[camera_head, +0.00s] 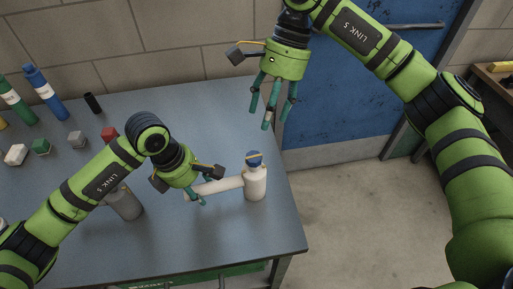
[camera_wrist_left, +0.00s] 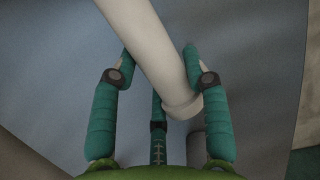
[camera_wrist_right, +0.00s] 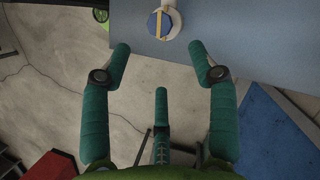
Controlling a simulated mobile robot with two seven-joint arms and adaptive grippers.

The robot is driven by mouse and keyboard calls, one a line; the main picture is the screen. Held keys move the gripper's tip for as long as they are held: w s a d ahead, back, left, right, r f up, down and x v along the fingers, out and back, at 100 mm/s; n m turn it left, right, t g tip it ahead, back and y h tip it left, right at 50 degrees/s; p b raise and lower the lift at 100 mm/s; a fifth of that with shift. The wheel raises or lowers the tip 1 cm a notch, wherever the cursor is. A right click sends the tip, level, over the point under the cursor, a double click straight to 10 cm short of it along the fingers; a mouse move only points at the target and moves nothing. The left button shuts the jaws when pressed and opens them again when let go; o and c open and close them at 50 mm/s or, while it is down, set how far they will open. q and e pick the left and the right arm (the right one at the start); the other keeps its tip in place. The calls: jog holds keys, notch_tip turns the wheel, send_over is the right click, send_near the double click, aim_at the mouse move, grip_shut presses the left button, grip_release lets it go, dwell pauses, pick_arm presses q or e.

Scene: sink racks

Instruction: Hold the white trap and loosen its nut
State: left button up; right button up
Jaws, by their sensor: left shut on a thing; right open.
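The white trap (camera_head: 256,187) stands on the table near its right edge, with a white side pipe (camera_head: 222,184) reaching left. A blue nut (camera_head: 254,160) with a yellow stripe sits on its top; it also shows in the right wrist view (camera_wrist_right: 159,25). My left gripper (camera_head: 197,196) is shut on the side pipe. In the left wrist view the pipe (camera_wrist_left: 150,45) passes between the teal fingers of this gripper (camera_wrist_left: 160,75). My right gripper (camera_head: 272,108) is open and empty, in the air above and behind the nut, fingers pointing down.
A grey cylinder (camera_head: 124,203) stands left of the trap, partly behind my left arm. Small blocks (camera_head: 77,138), bottles (camera_head: 45,92) and a black cylinder (camera_head: 93,103) stand at the table's left and back. The table's (camera_head: 190,110) back middle is clear. A blue door (camera_head: 345,100) is behind.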

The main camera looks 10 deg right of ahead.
aim_at(255, 155)
jog(key=x, duration=1)
jog(key=c, duration=1.1)
